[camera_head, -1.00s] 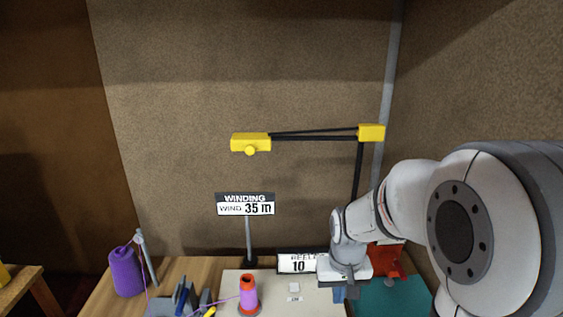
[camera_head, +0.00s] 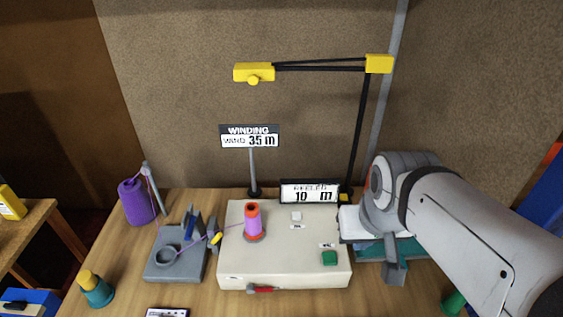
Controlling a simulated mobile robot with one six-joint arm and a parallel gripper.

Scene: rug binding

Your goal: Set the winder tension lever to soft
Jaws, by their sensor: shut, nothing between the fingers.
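The winder is a cream box (camera_head: 285,270) on the wooden table, with a purple and orange spool (camera_head: 253,221) standing on its top. A small red-handled lever (camera_head: 263,290) lies sideways at the box's front edge, close to a small label (camera_head: 233,278) too small to read. A yellow-tipped lever (camera_head: 215,238) stands by a grey unit (camera_head: 176,263) left of the box, with purple yarn near it. I cannot tell from lettering which setting either lever is at. My gripper (camera_head: 395,272) is shut and empty, pointing down to the right of the box, apart from both levers.
A green button (camera_head: 330,258) and a white button (camera_head: 296,216) are on the box. Signs read "WIND 35 m" (camera_head: 249,137) and "10 m" (camera_head: 309,193). A black lamp arm (camera_head: 357,135) rises behind. A purple cone (camera_head: 136,202) stands at left.

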